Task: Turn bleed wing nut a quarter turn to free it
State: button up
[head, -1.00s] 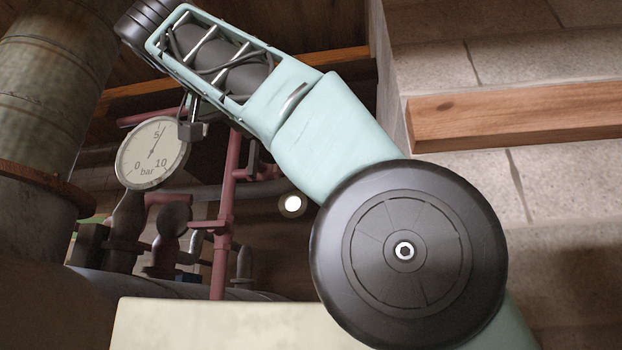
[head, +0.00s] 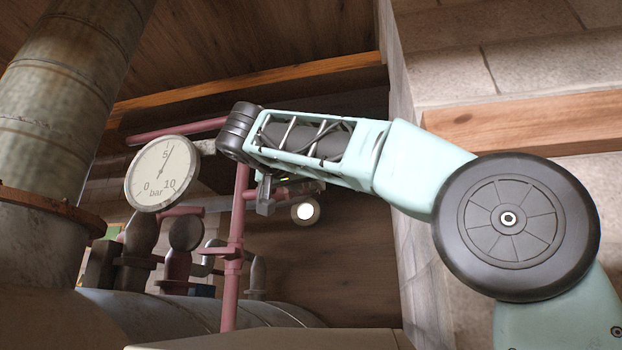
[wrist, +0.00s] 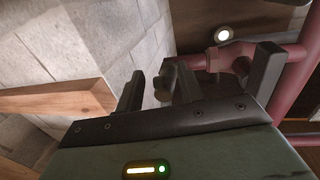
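In the wrist view, a dark grey piece that looks like the bleed wing nut (wrist: 186,84) sits at the end of a short red pipe branch. My gripper (wrist: 198,84) is open, with one finger on each side of this piece. The piece lies nearer the left finger; I cannot tell whether it touches. The right finger overlaps the red pipework in the picture. In the head view my gripper (head: 266,196) is mostly hidden behind my wrist, close to the red upright pipe, and the wing nut cannot be made out there.
A round pressure gauge (head: 162,173) marked in bar stands left of the red upright pipe (head: 236,250). A large rusty column (head: 75,80) rises at the far left. A stone wall with a wooden beam (head: 520,127) is at the right. A round light (head: 305,211) shows behind.

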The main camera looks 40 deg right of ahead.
jog(key=shift+p+x, duration=0.35)
jog(key=shift+x, duration=0.9)
grip_shut()
